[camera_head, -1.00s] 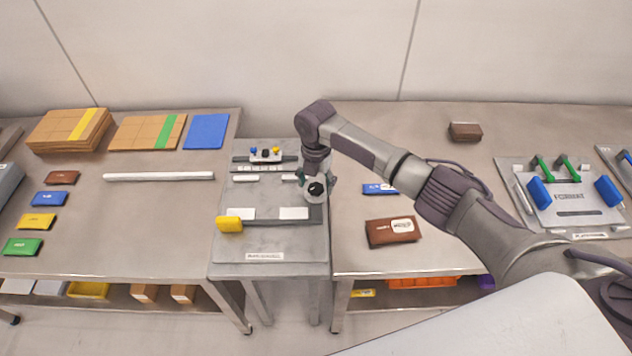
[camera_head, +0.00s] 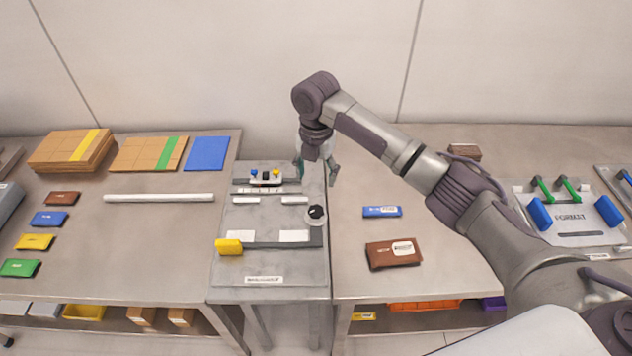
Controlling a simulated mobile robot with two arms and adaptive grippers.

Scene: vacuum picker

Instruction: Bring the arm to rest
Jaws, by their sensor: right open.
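My right arm (camera_head: 395,145) comes in from the right and reaches over the middle grey stand. My right gripper (camera_head: 318,175) hangs with its fingers down and apart, empty, above the back right edge of that stand. Below it, apart from the fingers, a white round part with a black top (camera_head: 316,214) stands on the stand's right side. My left gripper is not in view.
The middle stand (camera_head: 290,275) carries a yellow block (camera_head: 229,247) and small white bars. A blue pack (camera_head: 382,211) and a brown pack (camera_head: 393,253) lie on the right table. A fixture with green handles (camera_head: 568,216) stands far right.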

